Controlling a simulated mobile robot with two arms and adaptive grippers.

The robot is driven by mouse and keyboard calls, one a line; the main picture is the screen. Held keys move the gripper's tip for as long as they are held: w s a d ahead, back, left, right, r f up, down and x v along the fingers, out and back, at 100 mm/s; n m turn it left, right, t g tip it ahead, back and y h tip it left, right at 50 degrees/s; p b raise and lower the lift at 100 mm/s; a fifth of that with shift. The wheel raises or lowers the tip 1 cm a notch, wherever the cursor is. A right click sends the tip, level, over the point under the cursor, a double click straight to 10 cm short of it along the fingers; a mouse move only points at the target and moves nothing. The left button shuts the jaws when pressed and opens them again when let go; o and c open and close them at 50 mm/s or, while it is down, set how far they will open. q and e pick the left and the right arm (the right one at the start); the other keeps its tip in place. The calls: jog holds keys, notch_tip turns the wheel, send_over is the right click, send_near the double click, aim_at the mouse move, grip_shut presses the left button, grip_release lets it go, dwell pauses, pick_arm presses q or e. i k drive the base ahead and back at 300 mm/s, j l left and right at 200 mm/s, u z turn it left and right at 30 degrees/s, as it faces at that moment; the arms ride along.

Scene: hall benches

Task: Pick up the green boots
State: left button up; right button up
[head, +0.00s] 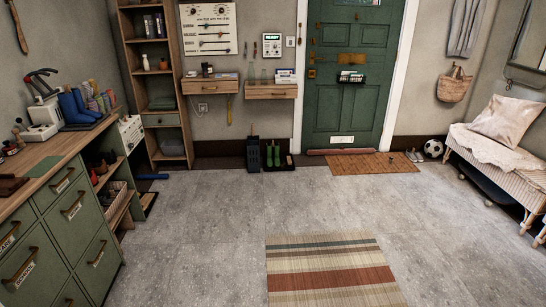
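A pair of green boots (273,155) stands upright side by side on the floor by the far wall, left of the green door. They appear to rest on a dark tray, beside a dark upright rack or bin (253,154). Nothing covers the boots from the front. They are small and far off in the head view. Neither of my grippers shows in this view.
A striped rug (330,272) lies in the foreground and a brown doormat (372,164) before the green door (345,75). Green cabinets (60,225) line the left and a bench (500,158) the right. The grey floor (215,215) between is open.

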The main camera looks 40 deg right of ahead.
aim_at(278, 164)
jog(key=i+l+z, duration=1.15)
jog(key=i, duration=0.25)
jog(key=i+z, duration=0.35)
jog(key=i, duration=2.2)
